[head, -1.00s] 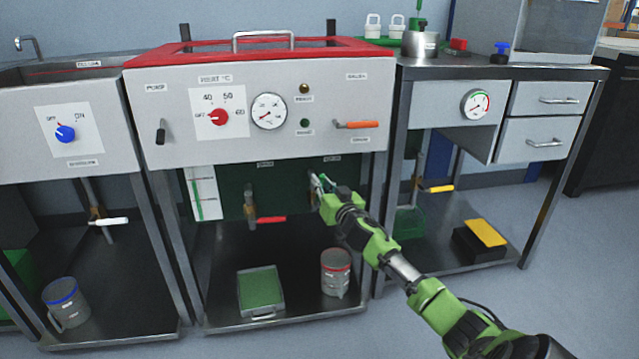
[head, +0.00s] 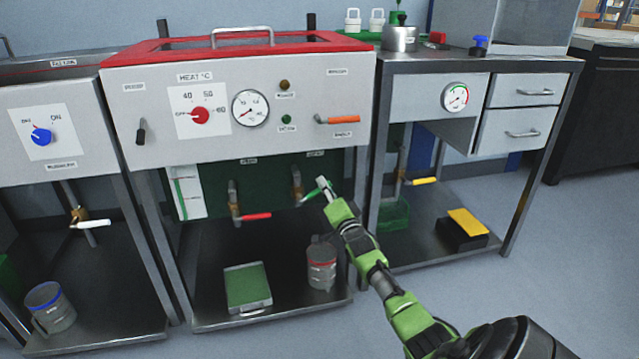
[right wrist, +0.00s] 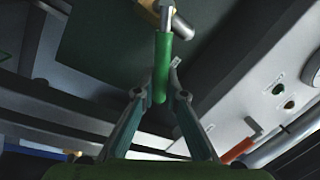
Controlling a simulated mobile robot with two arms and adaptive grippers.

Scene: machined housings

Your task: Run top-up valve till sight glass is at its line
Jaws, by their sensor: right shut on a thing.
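The top-up valve (head: 297,182) hangs under the red-topped machine, its brass body showing and its green lever (head: 313,193) pointing to the right. My right gripper (head: 324,187) is shut on the green lever. In the right wrist view the lever (right wrist: 162,68) runs between the two fingertips (right wrist: 160,96). The sight glass (head: 183,193) is a narrow tube with green in it on a white plate, left under the machine; its exact level against the line is too small to tell. My left gripper is out of view.
A red-handled valve (head: 250,216) hangs just left of the green one. A green-topped tray (head: 247,288) and a grey can (head: 321,263) stand on the shelf below. An orange lever (head: 338,119) sits on the front panel. Floor is clear at right.

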